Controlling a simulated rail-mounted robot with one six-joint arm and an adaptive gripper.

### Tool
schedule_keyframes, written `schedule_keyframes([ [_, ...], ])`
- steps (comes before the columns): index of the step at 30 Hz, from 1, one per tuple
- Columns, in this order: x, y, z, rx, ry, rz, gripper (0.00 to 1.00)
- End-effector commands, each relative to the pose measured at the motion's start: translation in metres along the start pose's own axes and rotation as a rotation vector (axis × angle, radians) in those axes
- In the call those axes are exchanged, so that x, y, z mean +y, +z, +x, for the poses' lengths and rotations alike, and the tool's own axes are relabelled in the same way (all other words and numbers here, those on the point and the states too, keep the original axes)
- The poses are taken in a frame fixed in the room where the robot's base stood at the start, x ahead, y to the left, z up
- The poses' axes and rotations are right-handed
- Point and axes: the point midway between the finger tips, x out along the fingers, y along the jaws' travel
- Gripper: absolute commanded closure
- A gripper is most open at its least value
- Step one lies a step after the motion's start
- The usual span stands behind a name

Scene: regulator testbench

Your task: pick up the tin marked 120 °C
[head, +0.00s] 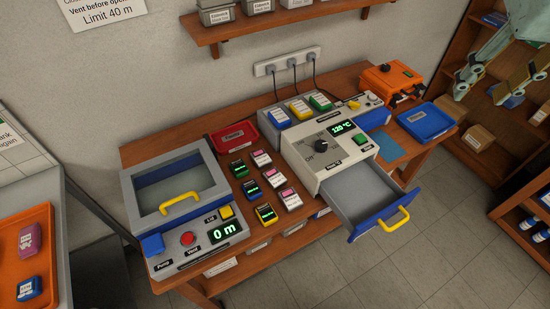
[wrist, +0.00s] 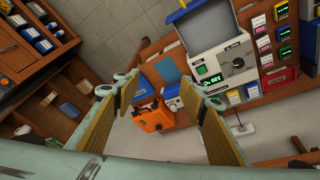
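I cannot make out a tin marked 120 °C in either view. The grey-white oven (head: 328,150) shows 120 °C on its green display (head: 343,128); it also shows in the wrist view (wrist: 224,62). Its drawer (head: 371,197) is pulled out and looks empty. Several small containers with white labels, some blue (head: 525,222), stand on the wooden shelves at the right; in the wrist view they are at the left (wrist: 43,46). Their labels are too small to read. My gripper (wrist: 167,95) is open and empty, with its fingers wide apart. In the head view it is at the upper right, before the shelves.
The bench carries a pressure chamber (head: 175,185), several coloured regulators (head: 266,213), a red tray (head: 234,137), a blue tray (head: 425,121) and an orange case (head: 388,80). An orange tray (head: 22,250) with small items is at far left. The floor (head: 440,225) before the bench is clear.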

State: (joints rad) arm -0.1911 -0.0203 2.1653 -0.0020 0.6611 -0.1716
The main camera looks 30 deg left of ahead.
Motion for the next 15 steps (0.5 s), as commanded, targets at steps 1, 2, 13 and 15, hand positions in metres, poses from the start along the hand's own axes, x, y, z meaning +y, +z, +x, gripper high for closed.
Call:
schedule_keyframes([
  [1, -0.003, -0.009, 0.007, -0.002, -0.003, -0.011, 0.61],
  [2, -0.005, -0.013, 0.011, -0.003, -0.005, -0.018, 0.61],
  [13, -0.040, -0.065, 0.061, -0.017, -0.029, -0.109, 0.61],
  [15, -0.051, -0.073, 0.071, -0.022, -0.036, -0.129, 0.61],
])
